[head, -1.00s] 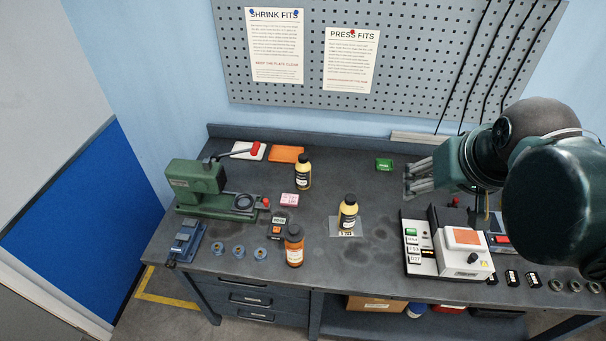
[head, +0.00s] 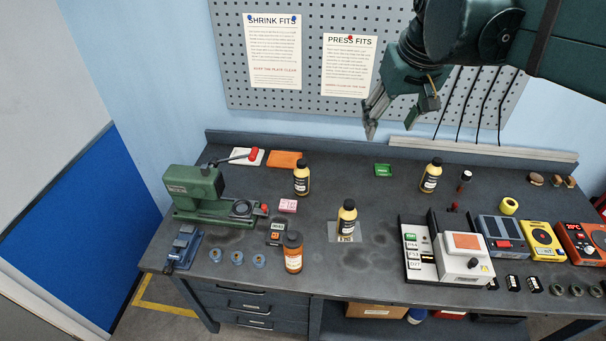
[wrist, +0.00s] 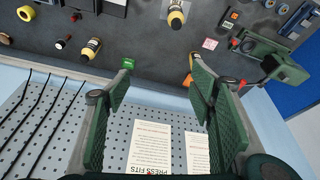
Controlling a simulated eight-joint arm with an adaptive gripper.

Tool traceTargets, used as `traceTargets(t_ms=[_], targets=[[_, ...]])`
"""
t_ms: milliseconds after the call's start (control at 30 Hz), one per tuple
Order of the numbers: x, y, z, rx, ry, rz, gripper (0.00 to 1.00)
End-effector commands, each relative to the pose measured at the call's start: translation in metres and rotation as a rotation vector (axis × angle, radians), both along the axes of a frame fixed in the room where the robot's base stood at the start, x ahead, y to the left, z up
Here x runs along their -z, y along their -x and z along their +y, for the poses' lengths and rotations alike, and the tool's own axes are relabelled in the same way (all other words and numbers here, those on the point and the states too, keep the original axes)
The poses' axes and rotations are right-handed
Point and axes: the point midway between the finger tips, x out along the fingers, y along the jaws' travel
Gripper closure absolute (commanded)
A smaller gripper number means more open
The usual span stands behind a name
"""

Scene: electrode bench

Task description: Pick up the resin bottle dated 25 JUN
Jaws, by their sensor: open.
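Three yellow bottles with dark labels and black caps stand upright on the bench in the head view: a back-left bottle (head: 302,180), a middle bottle (head: 347,222) on a small plate, and a right bottle (head: 430,177). An amber bottle (head: 293,254) stands at the front left. No date is readable on any of them. My gripper (head: 397,125) is open and empty, raised in front of the pegboard, above the back of the bench. In the wrist view its fingers are spread wide, with the right bottle (wrist: 91,48) and middle bottle (wrist: 176,15) beyond them.
A green press (head: 195,190) and blue vise (head: 183,246) stand at the left. A white device (head: 460,256) and several meters fill the right. A green block (head: 383,170) lies at the back. Bare bench surrounds the middle bottle.

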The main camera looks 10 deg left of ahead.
Motion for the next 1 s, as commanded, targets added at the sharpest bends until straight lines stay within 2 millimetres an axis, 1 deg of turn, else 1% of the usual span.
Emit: traceTargets(t_ms=[33, 100, 467, 767, 1000], targets=[[-0.001, -0.010, 0.006, -0.011, 0.004, 0.010, 0.46], [-0.001, -0.021, 0.014, -0.024, 0.007, 0.024, 0.46], [0.002, -0.076, 0.058, -0.099, 0.030, 0.096, 0.46], [0.013, -0.120, 0.099, -0.160, 0.052, 0.155, 0.46], [0.027, -0.153, 0.134, -0.210, 0.069, 0.204, 0.46]])
